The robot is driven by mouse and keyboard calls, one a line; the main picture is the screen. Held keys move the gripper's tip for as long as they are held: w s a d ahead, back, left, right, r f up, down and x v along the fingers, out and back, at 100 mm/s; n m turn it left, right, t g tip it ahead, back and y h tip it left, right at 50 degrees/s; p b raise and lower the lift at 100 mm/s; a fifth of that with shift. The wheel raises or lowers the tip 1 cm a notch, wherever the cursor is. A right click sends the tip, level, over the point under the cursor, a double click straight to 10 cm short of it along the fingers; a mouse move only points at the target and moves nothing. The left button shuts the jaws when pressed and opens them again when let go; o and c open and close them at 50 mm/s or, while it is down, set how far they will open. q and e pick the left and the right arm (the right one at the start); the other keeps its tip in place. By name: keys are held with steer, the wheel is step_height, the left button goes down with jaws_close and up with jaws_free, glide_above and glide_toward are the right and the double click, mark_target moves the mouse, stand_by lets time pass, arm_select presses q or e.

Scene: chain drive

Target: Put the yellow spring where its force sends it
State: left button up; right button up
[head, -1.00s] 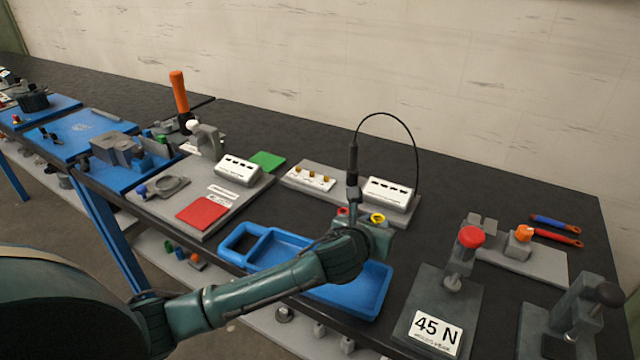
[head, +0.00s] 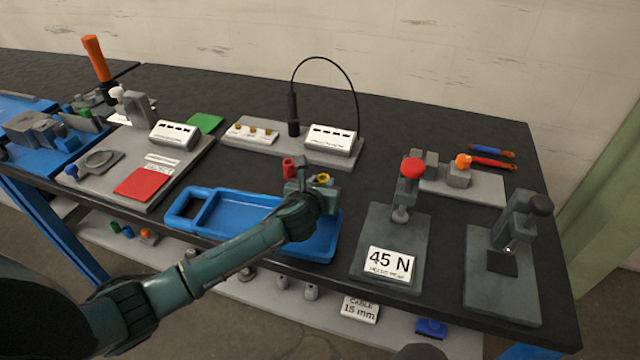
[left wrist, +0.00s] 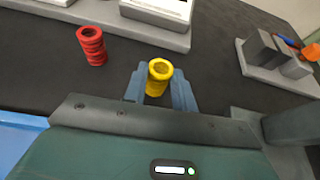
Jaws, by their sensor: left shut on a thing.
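The yellow spring (head: 323,179) is upright between the fingers of my left gripper (head: 312,186), beyond the blue tray's far edge. In the left wrist view the two fingers close on the yellow spring (left wrist: 158,74) from both sides. Whether its base touches the table is hidden. A fixture with a red knob (head: 412,168) and a card reading "45 N" (head: 390,263) stands to the right. A red pad (head: 142,182) and a green pad (head: 204,123) lie at the left. My right gripper is not in view.
The red spring (head: 289,167) stands close left of the gripper. The blue tray (head: 178,222) lies under my left arm. A grey board with a probe (head: 293,115) and a white box (head: 331,139) is behind. A dark clamp fixture (head: 518,225) stands at far right.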

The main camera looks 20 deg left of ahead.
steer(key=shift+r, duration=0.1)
arm_select(q)
steer(key=o, duration=1)
steer(key=shift+f, duration=0.1)
steer(key=shift+o, duration=0.3)
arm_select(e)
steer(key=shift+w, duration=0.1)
arm_select(q)
steer(key=v, duration=1.2)
steer(key=shift+d+p, duration=0.1)
steer(key=shift+p, duration=0.3)
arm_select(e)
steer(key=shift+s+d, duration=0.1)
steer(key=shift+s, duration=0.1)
